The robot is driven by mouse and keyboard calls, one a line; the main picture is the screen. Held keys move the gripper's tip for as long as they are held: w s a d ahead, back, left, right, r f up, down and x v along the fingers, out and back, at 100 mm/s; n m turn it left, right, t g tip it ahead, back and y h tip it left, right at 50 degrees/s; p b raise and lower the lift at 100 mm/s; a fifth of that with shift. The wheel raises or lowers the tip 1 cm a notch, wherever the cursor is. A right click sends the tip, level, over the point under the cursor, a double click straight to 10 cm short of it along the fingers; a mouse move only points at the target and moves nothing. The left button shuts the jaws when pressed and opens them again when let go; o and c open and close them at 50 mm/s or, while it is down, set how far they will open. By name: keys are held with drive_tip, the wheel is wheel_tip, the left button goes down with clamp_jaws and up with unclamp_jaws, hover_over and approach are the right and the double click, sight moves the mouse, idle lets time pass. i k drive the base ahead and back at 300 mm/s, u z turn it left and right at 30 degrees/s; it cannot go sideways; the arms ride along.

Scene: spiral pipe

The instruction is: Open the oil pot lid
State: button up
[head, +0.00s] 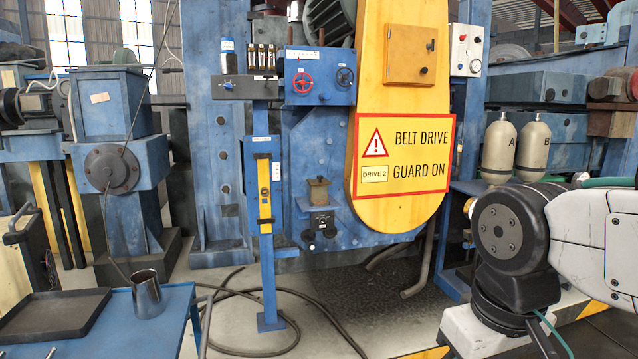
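A small brass-coloured square pot (318,192), which looks like the oil pot, sits on a ledge of the blue machine, left of the yellow belt guard. A flat lid with a small knob appears to be on top of it and looks closed, though it is small in the picture. My arm shows at the right, with a black joint and white links. My gripper is not in view, so I cannot tell whether it is open or shut.
The yellow belt guard (400,212) hangs right of the pot. A blue post (265,240) stands to its left. A blue table (120,335) at front left holds a black tray (55,315) and a metal cup (147,294). A dark hose (235,347) lies on the floor.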

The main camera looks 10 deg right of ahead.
sight(320, 181)
drive_tip(key=z, duration=0.25)
drive_tip(key=i, duration=0.9)
drive_tip(key=z, duration=0.3)
drive_tip(key=i, duration=1.75)
drive_tip(key=u, duration=0.15)
